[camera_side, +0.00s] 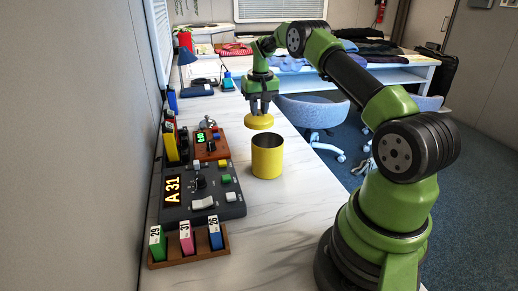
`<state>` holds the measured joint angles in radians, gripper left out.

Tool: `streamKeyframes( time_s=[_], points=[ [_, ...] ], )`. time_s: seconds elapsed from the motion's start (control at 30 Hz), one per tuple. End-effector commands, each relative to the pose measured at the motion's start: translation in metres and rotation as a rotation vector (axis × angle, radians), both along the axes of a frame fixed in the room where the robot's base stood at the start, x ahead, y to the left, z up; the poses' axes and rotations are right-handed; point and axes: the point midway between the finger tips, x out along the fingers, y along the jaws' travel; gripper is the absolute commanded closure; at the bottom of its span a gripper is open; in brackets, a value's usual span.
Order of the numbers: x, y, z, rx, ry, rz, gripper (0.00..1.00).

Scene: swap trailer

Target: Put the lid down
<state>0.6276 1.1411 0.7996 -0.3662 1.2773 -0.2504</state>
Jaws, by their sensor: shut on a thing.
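A yellow lid (259,122) hangs level in the air, held from above by my gripper (260,108), which points straight down and is shut on the lid's top. Below it stands a yellow canister (267,158), upright on the white marbled counter (290,215), its top open and its dark inside showing. The lid is apart from the canister, a little above its rim and slightly to the left in the picture. The exact spot where the fingers grip the lid is small and hard to make out.
A dark console (203,192) with a lit display stands left of the canister. In front is a wooden rack (190,247) with several numbered tabs. A smaller reddish-brown box (210,147) stands behind the console. The counter right and in front of the canister is clear.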

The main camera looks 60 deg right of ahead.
Motion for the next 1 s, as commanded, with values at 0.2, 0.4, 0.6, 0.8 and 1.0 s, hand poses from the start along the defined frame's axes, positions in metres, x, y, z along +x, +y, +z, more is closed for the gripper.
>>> streamKeyframes(
  time_s=[0.2,0.4,0.6,0.8,1.0],
  points=[
    [0.001,-0.003,-0.033,0.002,0.004,-0.018,1.0],
    [0.002,-0.003,-0.064,0.0,-0.001,-0.017,1.0],
    [0.001,-0.003,-0.089,0.001,-0.001,-0.016,1.0],
    [0.002,-0.003,-0.105,-0.001,-0.003,-0.016,1.0],
    [0.002,-0.003,-0.105,-0.001,-0.003,-0.016,1.0]
  ],
)
